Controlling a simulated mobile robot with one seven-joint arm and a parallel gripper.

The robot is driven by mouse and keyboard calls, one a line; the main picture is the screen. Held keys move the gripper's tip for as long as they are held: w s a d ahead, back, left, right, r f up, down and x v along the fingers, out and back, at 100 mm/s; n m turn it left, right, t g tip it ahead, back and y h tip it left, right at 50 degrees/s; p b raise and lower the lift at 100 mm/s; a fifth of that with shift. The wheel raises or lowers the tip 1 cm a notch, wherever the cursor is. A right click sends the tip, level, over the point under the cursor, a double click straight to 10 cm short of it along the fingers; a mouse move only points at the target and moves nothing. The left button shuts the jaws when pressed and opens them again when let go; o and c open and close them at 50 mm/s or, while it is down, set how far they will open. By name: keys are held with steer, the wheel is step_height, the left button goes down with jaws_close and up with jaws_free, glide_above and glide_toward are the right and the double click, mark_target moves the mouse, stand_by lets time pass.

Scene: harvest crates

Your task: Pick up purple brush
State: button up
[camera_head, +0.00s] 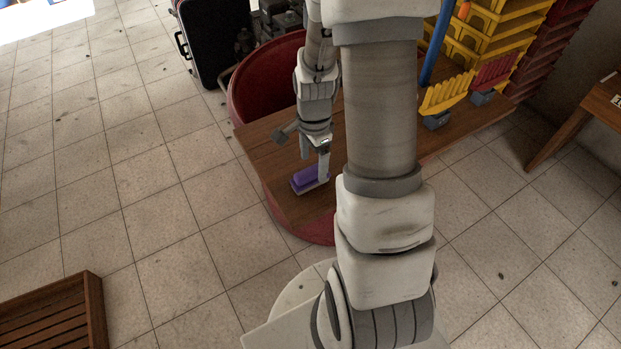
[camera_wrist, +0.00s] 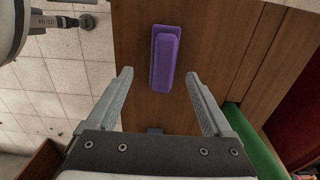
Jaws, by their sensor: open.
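The purple brush (camera_head: 306,178) lies on the wooden tabletop near its front left end in the head view. In the wrist view the purple brush (camera_wrist: 165,58) lies lengthwise on the brown wood, ahead of my fingertips and roughly between their lines. My gripper (camera_wrist: 159,74) is open and empty, one finger on each side. In the head view my gripper (camera_head: 314,168) hangs over the table end just by the brush; part of it is hidden behind my own arm. I see no contact with the brush.
The wooden tabletop (camera_head: 272,150) rests on a red rounded base. Yellow crates (camera_head: 492,35) and red crates (camera_head: 556,45) stack at the back right. A black case (camera_head: 214,40) stands at the back. A slatted wooden crate (camera_head: 55,315) sits front left. Tiled floor at left is clear.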

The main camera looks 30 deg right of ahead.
mark_target(310, 171)
steer(key=f, duration=0.1)
steer(key=f+b, duration=0.1)
steer(key=f, duration=0.3)
steer(key=shift+w+a+b, duration=0.2)
steer(key=shift+a+b, duration=0.05)
steer(key=shift+b, duration=0.1)
jaws_close()
